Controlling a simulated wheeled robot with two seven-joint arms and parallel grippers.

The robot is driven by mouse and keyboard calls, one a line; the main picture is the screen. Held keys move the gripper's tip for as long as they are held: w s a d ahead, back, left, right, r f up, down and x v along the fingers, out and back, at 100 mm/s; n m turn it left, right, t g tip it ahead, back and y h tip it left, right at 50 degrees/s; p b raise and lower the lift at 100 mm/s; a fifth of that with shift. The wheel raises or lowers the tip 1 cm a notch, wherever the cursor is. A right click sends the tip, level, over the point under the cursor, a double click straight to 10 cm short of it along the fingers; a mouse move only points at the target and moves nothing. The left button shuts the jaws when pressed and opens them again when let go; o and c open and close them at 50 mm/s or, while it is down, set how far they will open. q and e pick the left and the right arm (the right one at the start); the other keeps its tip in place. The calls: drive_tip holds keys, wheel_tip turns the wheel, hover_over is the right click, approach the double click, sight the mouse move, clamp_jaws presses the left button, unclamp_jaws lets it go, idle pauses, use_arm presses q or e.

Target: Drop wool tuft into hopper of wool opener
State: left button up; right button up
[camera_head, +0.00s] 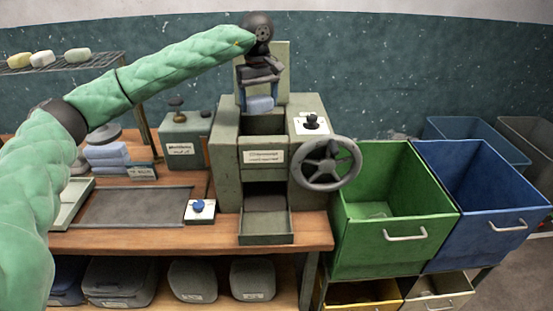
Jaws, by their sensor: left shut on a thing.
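The wool opener (227,165) is a grey-green machine on the wooden bench, with a handwheel (324,164) on its right. Its open hopper (264,124) is at the top, with a tall back plate (280,62) behind it. My left gripper (260,97) reaches in from the left and points down over the hopper. It is shut on a pale blue wool tuft (260,104), which hangs at or just above the hopper opening; the exact height is hard to tell. My right gripper is not in view.
A green bin (440,208) and a blue bin (535,203) stand right of the bench. Folded blue cloths (107,155), a dark mat (135,206) and a blue-button box (200,210) lie to the left. An open tray (266,225) juts from the machine's front.

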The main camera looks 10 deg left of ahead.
sight(260, 112)
use_arm(q)
drive_tip(key=shift+w+f, duration=0.15)
drive_tip(key=shift+f, duration=0.45)
drive_tip(key=shift+w+f, duration=0.15)
drive_tip(key=shift+f, duration=1.85)
drive_tip(key=o, duration=1)
drive_tip(key=shift+s, duration=0.1)
drive_tip(key=shift+o, duration=0.2)
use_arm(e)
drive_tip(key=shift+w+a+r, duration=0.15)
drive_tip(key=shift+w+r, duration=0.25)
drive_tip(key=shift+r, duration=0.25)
use_arm(q)
drive_tip(key=shift+r, duration=0.1)
